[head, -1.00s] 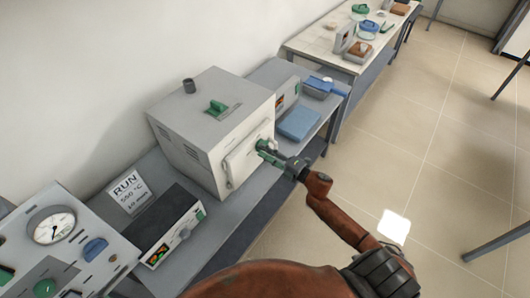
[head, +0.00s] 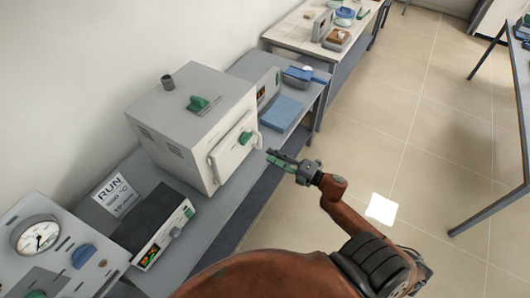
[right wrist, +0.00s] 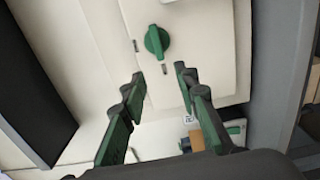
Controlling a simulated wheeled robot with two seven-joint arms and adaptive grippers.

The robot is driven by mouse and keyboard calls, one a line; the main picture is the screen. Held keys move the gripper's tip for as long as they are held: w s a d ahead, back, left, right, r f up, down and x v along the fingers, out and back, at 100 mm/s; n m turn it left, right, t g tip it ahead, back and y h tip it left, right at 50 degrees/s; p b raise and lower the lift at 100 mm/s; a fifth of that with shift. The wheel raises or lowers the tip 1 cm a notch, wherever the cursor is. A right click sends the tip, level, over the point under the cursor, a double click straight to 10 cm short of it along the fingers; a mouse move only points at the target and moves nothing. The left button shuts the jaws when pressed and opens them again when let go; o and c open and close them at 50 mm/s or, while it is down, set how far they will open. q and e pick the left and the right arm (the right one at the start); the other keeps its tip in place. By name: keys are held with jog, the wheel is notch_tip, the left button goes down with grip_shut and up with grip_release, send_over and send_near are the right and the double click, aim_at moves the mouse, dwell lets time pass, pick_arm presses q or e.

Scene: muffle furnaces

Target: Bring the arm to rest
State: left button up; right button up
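My right gripper (head: 270,158) is in front of the muffle furnace (head: 190,120), a little apart from its door. In the right wrist view its green-and-black fingers (right wrist: 158,82) are spread with nothing between them. The furnace door (head: 232,150) looks closed. Its green knob (head: 245,138) is free of the gripper and also shows in the right wrist view (right wrist: 157,41). My right arm (head: 350,215) comes up from the bottom of the head view. My left gripper is out of view.
A controller box (head: 160,235), a RUN sign (head: 116,194) and a gauge panel (head: 40,245) stand left of the furnace. A blue pad (head: 281,112) lies right of it. Another bench (head: 300,40) stands beyond.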

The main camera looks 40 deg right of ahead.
jog(key=shift+s+d, duration=0.1)
jog(key=shift+s, duration=0.15)
dwell(0.3)
jog(key=s+d+f+m+g+h, duration=0.1)
jog(key=s+d+f+m+h, duration=0.2)
jog(key=f, duration=0.8)
jog(key=d+f+m+g+h, duration=0.1)
jog(key=d+f+m+h, duration=0.3)
jog(key=f, duration=0.6)
jog(key=s+d+f+m+g, duration=0.1)
jog(key=s+f+m+g, duration=0.45)
jog(key=f, duration=1.15)
jog(key=s+a+f+m+g+h, duration=0.1)
jog(key=s+a+f+m+g, duration=0.15)
jog(key=s+f, duration=0.65)
jog(key=s+a+f+m+g, duration=0.1)
jog(key=s+a+f+m, duration=0.2)
jog(key=s+f, duration=0.55)
jog(key=s+a+f+m+g, duration=0.1)
jog(key=s+a, duration=0.4)
jog(key=s, duration=0.5)
jog(key=s+a+f+m+g, duration=0.2)
jog(key=s+f, duration=0.4)
jog(key=s, duration=0.4)
jog(key=a+g, duration=0.1)
jog(key=a, duration=0.1)
jog(key=shift+s+a+f+g+y, duration=0.2)
jog(key=shift+a+g+y, duration=0.1)
jog(key=shift+a+y, duration=0.1)
